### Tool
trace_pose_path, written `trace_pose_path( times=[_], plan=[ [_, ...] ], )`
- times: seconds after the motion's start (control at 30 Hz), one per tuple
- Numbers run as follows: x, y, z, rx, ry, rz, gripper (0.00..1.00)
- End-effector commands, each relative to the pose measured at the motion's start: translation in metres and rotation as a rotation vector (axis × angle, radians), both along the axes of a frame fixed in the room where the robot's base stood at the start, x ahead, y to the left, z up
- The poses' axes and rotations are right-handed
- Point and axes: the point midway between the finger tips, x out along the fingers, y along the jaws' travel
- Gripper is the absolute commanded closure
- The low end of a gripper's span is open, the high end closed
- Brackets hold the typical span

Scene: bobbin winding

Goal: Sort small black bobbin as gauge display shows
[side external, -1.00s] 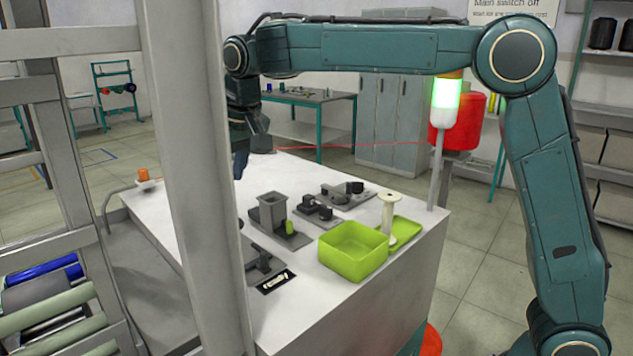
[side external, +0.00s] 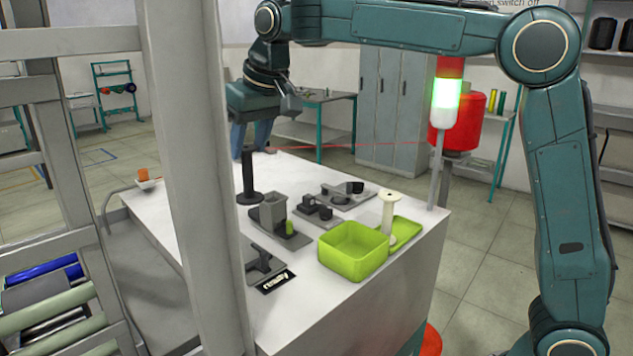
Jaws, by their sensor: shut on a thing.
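My gripper (side external: 251,142) is at the back left of the white worktable, partly behind the pale post. Its bluish fingers are shut at the top of a black bobbin (side external: 249,178), which is upright with a round flange at its lower end. I cannot tell whether the flange touches the table. A small dark panel with white marks (side external: 274,281), possibly the gauge display, lies at the near edge; its marks are too small to read. A grey fixture (side external: 262,262) sits just behind it. A lime-green open bin (side external: 353,263) stands at the front right.
A grey block fixture (side external: 272,211) and dark fixtures (side external: 320,212) fill the middle. An orange item (side external: 142,174) sits at the left edge.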

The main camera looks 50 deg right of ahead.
Motion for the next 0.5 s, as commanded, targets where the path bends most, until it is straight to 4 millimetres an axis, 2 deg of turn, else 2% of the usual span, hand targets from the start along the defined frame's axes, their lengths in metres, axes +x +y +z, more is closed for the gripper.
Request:
trace_pose_path(
  times=[0.1,0.3,0.4,0.5],
  plan=[
    [-0.013,-0.030,0.025,0.005,-0.006,-0.007,0.76],
    [-0.045,-0.072,0.061,-0.004,-0.007,-0.004,0.76],
    [-0.065,-0.083,0.071,-0.010,-0.006,-0.001,0.76],
    [-0.084,-0.084,0.071,-0.012,-0.004,0.003,0.76]
  ],
)
